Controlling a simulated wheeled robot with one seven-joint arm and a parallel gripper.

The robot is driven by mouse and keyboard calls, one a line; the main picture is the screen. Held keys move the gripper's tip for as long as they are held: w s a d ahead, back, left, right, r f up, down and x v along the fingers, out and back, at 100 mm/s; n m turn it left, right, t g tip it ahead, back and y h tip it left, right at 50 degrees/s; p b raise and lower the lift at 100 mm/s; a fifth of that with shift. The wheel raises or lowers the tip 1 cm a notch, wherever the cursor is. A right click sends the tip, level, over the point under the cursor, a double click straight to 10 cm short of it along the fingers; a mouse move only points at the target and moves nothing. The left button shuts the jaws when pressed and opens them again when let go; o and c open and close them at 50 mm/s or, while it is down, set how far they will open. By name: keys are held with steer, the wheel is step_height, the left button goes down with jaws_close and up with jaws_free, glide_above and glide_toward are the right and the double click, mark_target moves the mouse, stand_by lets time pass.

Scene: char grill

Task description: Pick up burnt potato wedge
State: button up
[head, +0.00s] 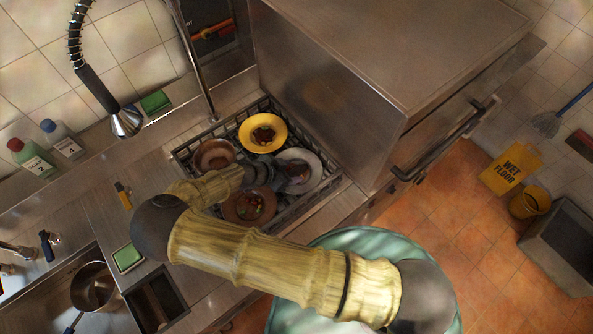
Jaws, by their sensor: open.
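Several plates with food scraps sit in a dark dish rack (183,157). The yellow plate (275,121) holds a dark brown scrap (263,135). A grey-white plate (313,172) is at the right of the rack, and my gripper (294,173) is over it, hiding much of its middle. A brown plate (214,147) is at the upper left, and another brown plate (232,212) with small scraps is at the front. I cannot tell which dark piece is the burnt potato wedge; the pieces are too small or hidden. My gripper appears open, with its fingertips hard to make out.
A large steel dishwasher (340,75) with a bar handle stands right of the rack. A spray hose (125,120) and tap pipe (195,60) rise behind. Bottles (62,140), sponges (128,258) and a pot (92,287) are left. A teal bin (380,240) is below my arm.

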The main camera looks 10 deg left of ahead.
steer(key=shift+x, duration=0.8)
steer(key=c, duration=1.1)
